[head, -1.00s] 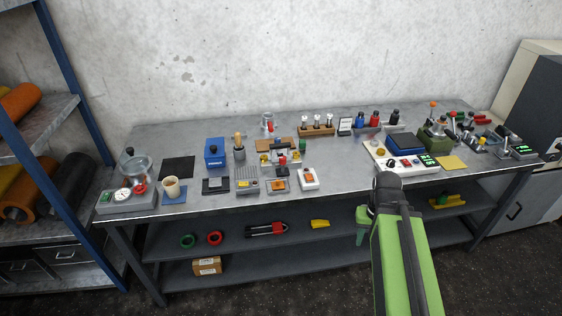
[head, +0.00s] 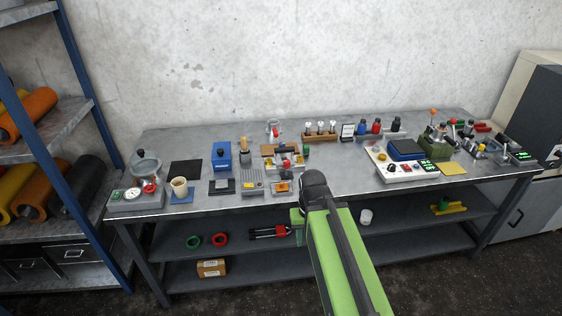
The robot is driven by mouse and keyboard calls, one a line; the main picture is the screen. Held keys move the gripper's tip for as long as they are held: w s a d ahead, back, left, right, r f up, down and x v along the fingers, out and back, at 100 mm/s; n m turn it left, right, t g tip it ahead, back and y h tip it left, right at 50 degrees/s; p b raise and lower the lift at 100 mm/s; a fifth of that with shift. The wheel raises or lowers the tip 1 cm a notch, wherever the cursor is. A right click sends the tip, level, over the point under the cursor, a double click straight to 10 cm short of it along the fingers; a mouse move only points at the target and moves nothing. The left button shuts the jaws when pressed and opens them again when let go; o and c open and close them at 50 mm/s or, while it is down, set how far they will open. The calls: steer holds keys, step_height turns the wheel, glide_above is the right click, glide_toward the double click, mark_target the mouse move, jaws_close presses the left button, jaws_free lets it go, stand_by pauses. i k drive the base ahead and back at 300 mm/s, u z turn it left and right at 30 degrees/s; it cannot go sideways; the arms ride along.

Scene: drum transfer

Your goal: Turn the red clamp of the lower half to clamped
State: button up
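Several small red parts lie on the bench, and I cannot tell surely which is the red clamp of the lower half. One red part (head: 276,132) is on a small clear and metal piece at the back middle. Another red part (head: 285,163) is on a small fixture in front of it. A red ring-like part (head: 150,187) is on the grey gauge unit (head: 137,200) at the left. Their settings are too small to read. My gripper (head: 297,219) seems to be the green part at the arm's end, by the bench's front edge, apart from these. Its fingers are not clear.
The metal bench (head: 225,205) is crowded with small items. A white control panel (head: 405,171) and a green device (head: 436,147) stand at the right. A blue-framed rack (head: 84,75) stands left.

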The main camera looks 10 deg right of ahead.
mark_target(287, 163)
steer(key=z, duration=0.05)
steer(key=i, duration=1)
steer(key=u, duration=0.05)
